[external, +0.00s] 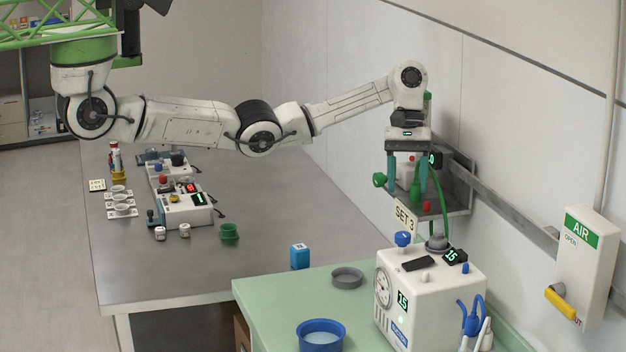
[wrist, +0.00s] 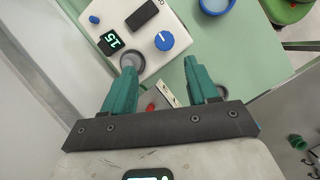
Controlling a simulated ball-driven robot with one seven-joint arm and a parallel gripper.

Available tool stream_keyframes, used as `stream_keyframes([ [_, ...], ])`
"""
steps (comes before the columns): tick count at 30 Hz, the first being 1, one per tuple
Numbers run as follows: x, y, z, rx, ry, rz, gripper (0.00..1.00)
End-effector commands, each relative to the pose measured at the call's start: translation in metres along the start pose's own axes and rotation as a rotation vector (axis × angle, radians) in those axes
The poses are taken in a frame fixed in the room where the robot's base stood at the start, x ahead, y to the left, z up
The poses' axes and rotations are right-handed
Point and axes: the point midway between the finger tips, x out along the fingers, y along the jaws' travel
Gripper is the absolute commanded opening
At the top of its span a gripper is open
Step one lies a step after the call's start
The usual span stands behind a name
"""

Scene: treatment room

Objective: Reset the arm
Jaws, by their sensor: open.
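My arm stretches from its green mount at the upper left across the grey table to the right, with its last link bent downward. My gripper (external: 408,186) hangs fingers-down at the wall, in front of or over a small wall shelf (external: 452,201). Its two teal fingers are apart, and no held object shows between them. In the wrist view the gripper (wrist: 159,68) is also open, with the white device (wrist: 172,18) beyond the fingertips. Whether the fingers touch anything on the shelf cannot be told.
The white device (external: 432,292) with a blue knob stands on the green table (external: 270,300), below my gripper. A green hose (external: 442,195) runs near the fingers. An AIR box (external: 582,265) is on the right wall. The grey table (external: 260,215) has much bare room.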

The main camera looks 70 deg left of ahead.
Motion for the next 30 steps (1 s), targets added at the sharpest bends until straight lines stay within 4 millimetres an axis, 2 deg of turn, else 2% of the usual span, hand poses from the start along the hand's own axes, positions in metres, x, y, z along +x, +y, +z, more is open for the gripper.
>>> stream_keyframes([
  [1,0.013,-0.001,-0.004,0.036,-0.014,0.028,0.59],
  [6,0.051,-0.002,-0.016,0.243,-0.047,0.229,0.59],
  [11,0.073,-0.012,-0.03,0.42,-0.018,0.453,0.59],
  [14,0.081,-0.025,-0.041,0.508,0.038,0.591,0.59],
  [20,0.086,-0.073,-0.068,0.647,0.248,0.843,0.59],
  [24,0.083,-0.121,-0.085,0.718,0.465,0.954,0.59],
  [28,0.092,-0.17,-0.085,0.82,0.665,0.938,0.59],
  [29,0.1,-0.18,-0.081,0.86,0.7,0.907,0.59],
  [30,0.115,-0.193,-0.072,0.93,0.726,0.842,0.59],
])
